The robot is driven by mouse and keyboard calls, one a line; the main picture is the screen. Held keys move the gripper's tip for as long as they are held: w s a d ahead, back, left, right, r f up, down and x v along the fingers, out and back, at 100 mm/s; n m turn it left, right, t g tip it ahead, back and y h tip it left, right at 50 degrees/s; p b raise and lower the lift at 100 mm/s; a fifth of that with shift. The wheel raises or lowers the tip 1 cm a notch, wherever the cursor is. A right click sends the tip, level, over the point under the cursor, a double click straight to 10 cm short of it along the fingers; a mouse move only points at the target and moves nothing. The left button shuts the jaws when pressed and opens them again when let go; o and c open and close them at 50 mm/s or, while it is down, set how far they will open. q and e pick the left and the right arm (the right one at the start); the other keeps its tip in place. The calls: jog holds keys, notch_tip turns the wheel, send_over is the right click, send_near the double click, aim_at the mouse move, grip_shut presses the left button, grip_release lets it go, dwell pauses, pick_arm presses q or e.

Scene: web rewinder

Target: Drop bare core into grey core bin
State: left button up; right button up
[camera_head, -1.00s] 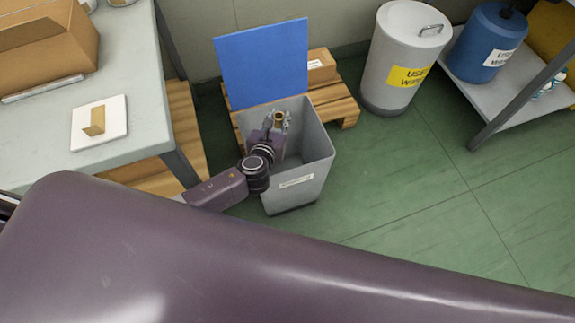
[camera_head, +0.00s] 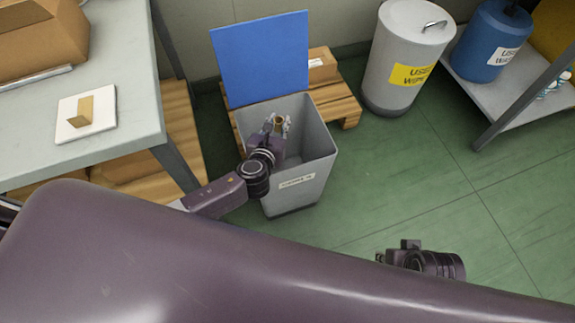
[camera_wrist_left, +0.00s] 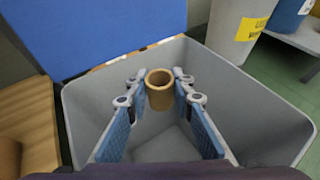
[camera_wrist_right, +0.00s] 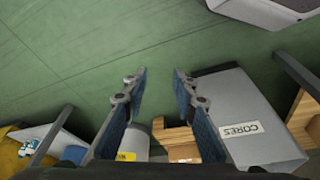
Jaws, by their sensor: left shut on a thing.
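The bare core (camera_wrist_left: 159,89) is a short brown cardboard tube. My left gripper (camera_wrist_left: 160,92) is shut on it and holds it over the open mouth of the grey core bin (camera_wrist_left: 262,110). In the head view the core (camera_head: 279,120) shows small between the fingertips of my left gripper (camera_head: 277,126), inside the outline of the bin (camera_head: 315,150). The bin's blue lid (camera_head: 260,58) stands open at the back. My right gripper (camera_wrist_right: 159,85) is open and empty, with green floor between its fingers. In the right wrist view the bin (camera_wrist_right: 243,95) carries a CORES label.
A wooden pallet (camera_head: 340,92) with a small carton stands behind the bin. A grey waste drum (camera_head: 385,50) and a blue can (camera_head: 490,45) on a shelf stand to the right. A workbench (camera_head: 130,110) is at left. Green floor (camera_head: 400,180) is clear at right.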

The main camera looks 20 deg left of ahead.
pick_arm(q)
jog(key=shift+f+b, duration=0.3)
jog(key=shift+f, duration=0.05)
pick_arm(e)
jog(key=shift+v, duration=1.55)
jog(key=shift+w, duration=0.2)
pick_arm(q)
jog(key=o, duration=0.8)
jog(key=shift+s, duration=0.1)
jog(key=v, duration=1.1)
jog(key=shift+s+r, duration=0.15)
jog(key=shift+s, duration=0.25)
